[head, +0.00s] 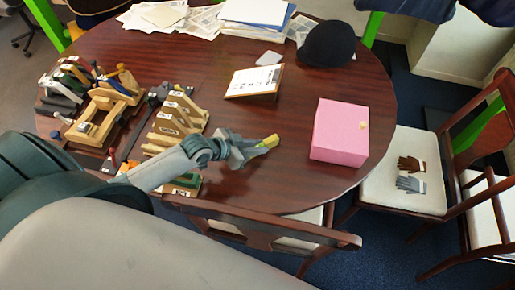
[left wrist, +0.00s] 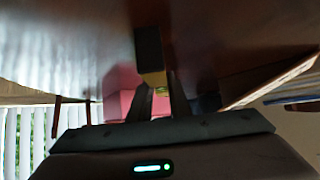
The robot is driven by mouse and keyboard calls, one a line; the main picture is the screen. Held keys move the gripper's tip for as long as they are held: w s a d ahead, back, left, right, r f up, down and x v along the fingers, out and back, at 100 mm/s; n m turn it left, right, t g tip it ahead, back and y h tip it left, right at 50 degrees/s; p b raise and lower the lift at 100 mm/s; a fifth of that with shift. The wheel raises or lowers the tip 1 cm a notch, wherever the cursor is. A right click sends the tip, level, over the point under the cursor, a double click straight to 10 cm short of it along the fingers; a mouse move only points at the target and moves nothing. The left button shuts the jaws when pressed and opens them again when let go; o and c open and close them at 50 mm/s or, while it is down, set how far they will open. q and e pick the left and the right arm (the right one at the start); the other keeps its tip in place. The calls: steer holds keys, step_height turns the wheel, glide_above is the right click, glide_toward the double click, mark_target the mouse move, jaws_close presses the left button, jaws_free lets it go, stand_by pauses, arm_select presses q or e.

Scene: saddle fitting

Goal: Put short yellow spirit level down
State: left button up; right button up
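My left gripper (head: 259,147) is over the front part of the round table, left of the pink box. It is shut on the short yellow spirit level (head: 271,141), whose yellow end sticks out past the fingertips. In the left wrist view the level (left wrist: 154,78) shows between the two fingers (left wrist: 162,103), with a dark end beyond its yellow part. I cannot tell whether the level touches the table top. My right gripper is not in view.
The brown table (head: 225,85) is bare around the gripper. A pink box (head: 340,133) stands to the right, a clipboard (head: 254,81) and a dark cap (head: 327,44) behind. Wooden fixtures and tools (head: 100,110) crowd the left. A chair back (head: 270,225) is at the front edge.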

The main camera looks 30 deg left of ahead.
arm_select(q)
jaws_close()
steer(key=shift+r, duration=0.1)
steer(key=shift+r, duration=0.25)
step_height(320, 180, up, 9)
steer(key=shift+r+b, duration=0.2)
steer(key=shift+b, duration=0.55)
steer(key=shift+d, duration=0.1)
